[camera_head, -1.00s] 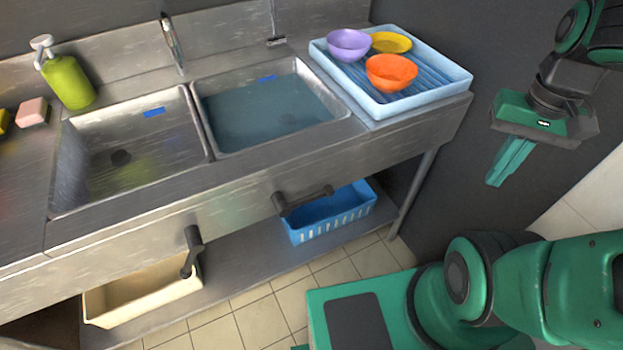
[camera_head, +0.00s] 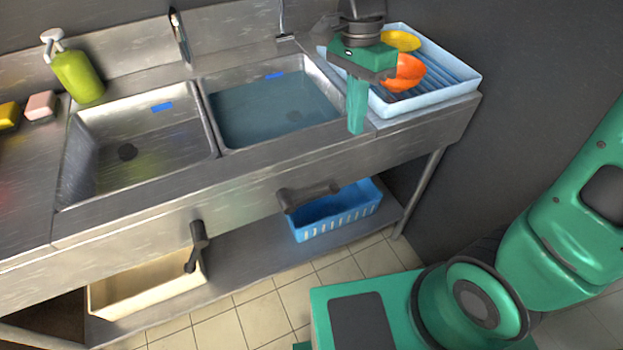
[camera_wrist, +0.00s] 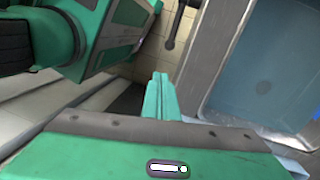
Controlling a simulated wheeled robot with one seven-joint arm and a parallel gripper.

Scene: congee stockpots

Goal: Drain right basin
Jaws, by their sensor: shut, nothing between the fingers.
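The right basin (camera_head: 268,108) holds bluish water and has a blue label on its back wall. It also shows at the right of the wrist view (camera_wrist: 268,75). The left basin (camera_head: 140,145) looks empty, with a dark drain in its floor. A dark lever handle (camera_head: 308,194) sits on the sink front below the right basin, lying roughly sideways. A second lever (camera_head: 195,247) below the left basin points down. My gripper (camera_head: 356,130) is shut and empty, pointing down in front of the drying tray, right of the right basin and above the right lever's height. Its shut fingers show in the wrist view (camera_wrist: 160,98).
A light blue drying tray (camera_head: 462,84) holds an orange bowl (camera_head: 405,74) and a yellow dish (camera_head: 402,40). A blue basket (camera_head: 345,212) and a cream bin (camera_head: 150,292) stand on the lower shelf. A green soap bottle (camera_head: 78,76) and sponges stand at left.

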